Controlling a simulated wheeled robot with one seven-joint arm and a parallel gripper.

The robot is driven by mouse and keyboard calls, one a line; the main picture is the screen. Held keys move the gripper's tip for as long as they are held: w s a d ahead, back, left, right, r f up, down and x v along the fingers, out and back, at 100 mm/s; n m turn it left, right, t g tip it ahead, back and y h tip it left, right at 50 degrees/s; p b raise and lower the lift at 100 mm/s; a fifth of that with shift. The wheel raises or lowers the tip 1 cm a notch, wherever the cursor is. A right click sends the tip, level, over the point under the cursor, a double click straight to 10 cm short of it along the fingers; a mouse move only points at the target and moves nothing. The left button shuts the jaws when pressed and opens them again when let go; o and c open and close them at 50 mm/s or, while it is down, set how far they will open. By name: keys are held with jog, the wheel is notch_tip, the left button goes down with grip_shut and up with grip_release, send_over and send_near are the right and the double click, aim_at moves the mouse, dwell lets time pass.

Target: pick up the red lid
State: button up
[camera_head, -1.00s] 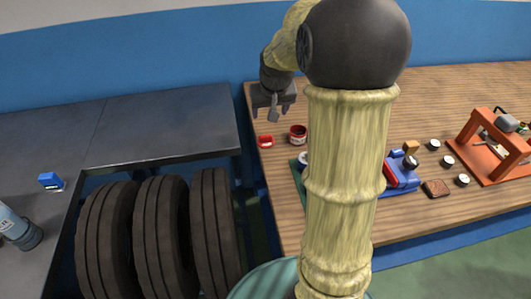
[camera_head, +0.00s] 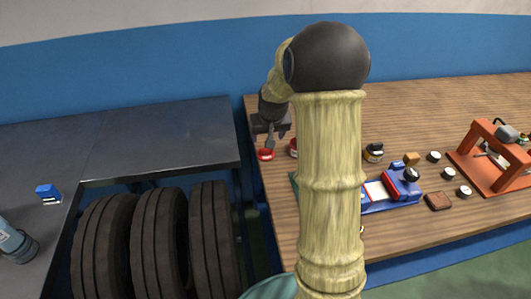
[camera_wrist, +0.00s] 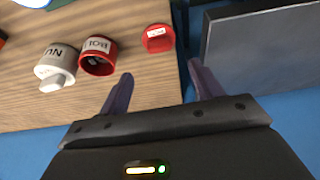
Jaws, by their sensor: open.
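The red lid (camera_head: 266,154) lies on the wooden table near its left edge. It also shows in the wrist view (camera_wrist: 158,38), with a white label on it. My gripper (camera_head: 270,145) is above and close to the lid in the head view. In the wrist view my gripper's two fingers (camera_wrist: 160,80) are apart with nothing between them, and the lid lies beyond the fingertips. A red jar marked BOL (camera_wrist: 98,56) stands beside the lid; in the head view this jar (camera_head: 293,148) is partly hidden by my arm.
A white container marked NU (camera_wrist: 54,68) stands beside the red jar. The grey metal bench (camera_head: 160,135) lies left of the wooden table (camera_head: 440,100), across a narrow gap. Several tyres (camera_head: 160,240) stand below the bench. A blue tool (camera_head: 395,190) and an orange press (camera_head: 490,150) are farther right.

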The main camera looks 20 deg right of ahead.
aim_at(265, 149)
jog(key=x, duration=0.4)
jog(key=x, duration=0.4)
jog(key=shift+f, duration=0.6)
jog(key=shift+w, duration=0.15)
jog(key=shift+d, duration=0.2)
jog(key=c, duration=0.6)
jog(key=shift+a, duration=0.15)
jog(key=c, duration=0.5)
jog(key=shift+o, duration=0.2)
jog(key=shift+r, duration=0.1)
